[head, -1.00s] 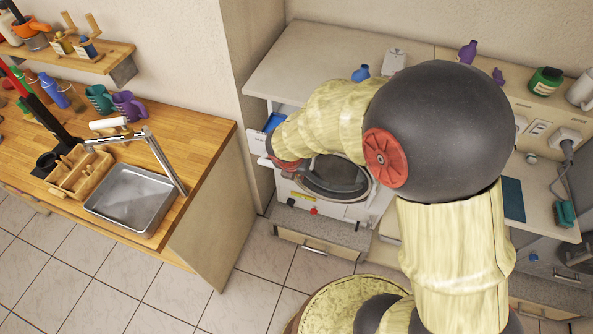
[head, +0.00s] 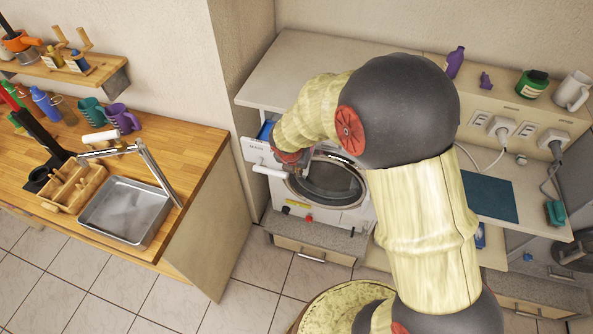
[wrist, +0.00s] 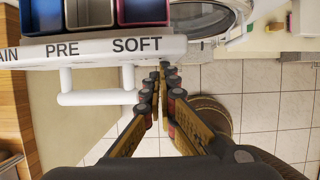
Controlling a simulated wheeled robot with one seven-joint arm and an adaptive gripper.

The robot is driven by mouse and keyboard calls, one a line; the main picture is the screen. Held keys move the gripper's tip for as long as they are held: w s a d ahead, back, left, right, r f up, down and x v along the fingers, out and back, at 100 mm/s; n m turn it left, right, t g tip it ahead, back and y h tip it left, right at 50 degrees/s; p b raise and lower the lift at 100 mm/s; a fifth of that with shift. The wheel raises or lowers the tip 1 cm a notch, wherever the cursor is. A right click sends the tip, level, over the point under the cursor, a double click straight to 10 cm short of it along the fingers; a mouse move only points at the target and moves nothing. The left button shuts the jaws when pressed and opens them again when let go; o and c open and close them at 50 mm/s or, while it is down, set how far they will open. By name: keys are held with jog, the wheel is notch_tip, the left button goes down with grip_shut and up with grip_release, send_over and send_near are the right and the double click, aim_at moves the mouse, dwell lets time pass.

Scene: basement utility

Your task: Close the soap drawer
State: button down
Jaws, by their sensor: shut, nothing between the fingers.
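The soap drawer (head: 257,153) juts out of the upper left of the white washing machine (head: 352,217), open. In the wrist view its white front (wrist: 100,48) carries the words PRE and SOFT, with blue, dark red and other coloured compartments behind. A white bar handle (wrist: 95,98) sticks out from the front. My gripper (wrist: 164,68) is shut and empty, its fingertips close to the right end of the drawer front, right of the handle. I cannot tell whether they touch it. In the head view my arm hides the fingers and part of the drawer.
The round washer door (head: 328,184) is right of the drawer. A worktop (head: 300,65) lies above the machine. Tiled floor (head: 240,290) is free in front.

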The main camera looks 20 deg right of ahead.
jog(key=w+d+p, duration=0.2)
jog(key=w, duration=0.1)
jog(key=w+d+p, duration=0.2)
jog(key=w+p, duration=0.1)
jog(key=w+d+p, duration=0.2)
jog(key=w+d, duration=0.1)
jog(key=shift+w+r, duration=0.15)
jog(key=shift+w, duration=0.2)
jog(key=shift+w+d+p, duration=0.25)
jog(key=shift+w+p, duration=0.05)
jog(key=shift+p, duration=0.05)
jog(key=shift+f, duration=0.2)
